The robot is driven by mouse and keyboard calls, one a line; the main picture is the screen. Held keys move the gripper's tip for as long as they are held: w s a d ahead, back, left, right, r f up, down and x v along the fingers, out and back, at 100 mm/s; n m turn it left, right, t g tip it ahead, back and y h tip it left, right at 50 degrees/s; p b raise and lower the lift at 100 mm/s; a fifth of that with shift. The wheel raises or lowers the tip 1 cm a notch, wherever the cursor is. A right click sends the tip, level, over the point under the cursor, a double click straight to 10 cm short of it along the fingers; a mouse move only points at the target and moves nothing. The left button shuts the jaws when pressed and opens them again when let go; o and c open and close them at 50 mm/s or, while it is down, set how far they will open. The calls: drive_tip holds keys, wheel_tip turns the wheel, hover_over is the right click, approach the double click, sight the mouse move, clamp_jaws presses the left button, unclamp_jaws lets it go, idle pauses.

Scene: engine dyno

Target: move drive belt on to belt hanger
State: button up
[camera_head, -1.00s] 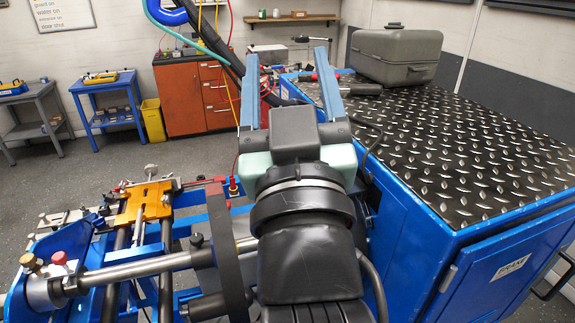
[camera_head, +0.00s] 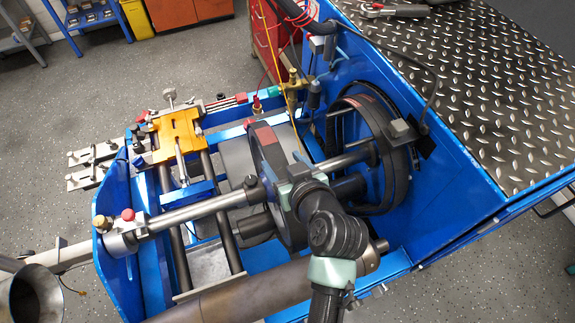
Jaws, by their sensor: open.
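My gripper (camera_head: 292,185) is at the end of my dark and pale-green wrist, over the shaft beside the left dark wheel. It is open; its fingertips are mostly hidden by the wrist, and I see nothing held. A black loop that looks like the drive belt (camera_head: 401,180) runs around the right-hand wheel against the blue cabinet wall, right of my gripper and apart from it. I cannot tell it surely from the wheel's rim. A grey block (camera_head: 399,129) sits at the loop's upper right; I cannot tell whether it is the belt hanger.
The blue test frame (camera_head: 112,262) holds a long steel shaft (camera_head: 190,213), the left dark wheel (camera_head: 266,160) and an orange plate (camera_head: 178,135). A thick pipe (camera_head: 235,296) crosses the front. The blue cabinet with a black tread-plate top (camera_head: 480,85) walls off the right.

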sight(273, 150)
drive_tip(key=shift+b+x, duration=1.65)
drive_tip(key=shift+x, duration=1.6)
drive_tip(key=shift+c, duration=0.3)
drive_tip(key=c, duration=1)
drive_tip(key=shift+w+r+p, duration=0.1)
drive_tip(key=shift+r+p, duration=0.45)
drive_tip(key=shift+r, duration=0.2)
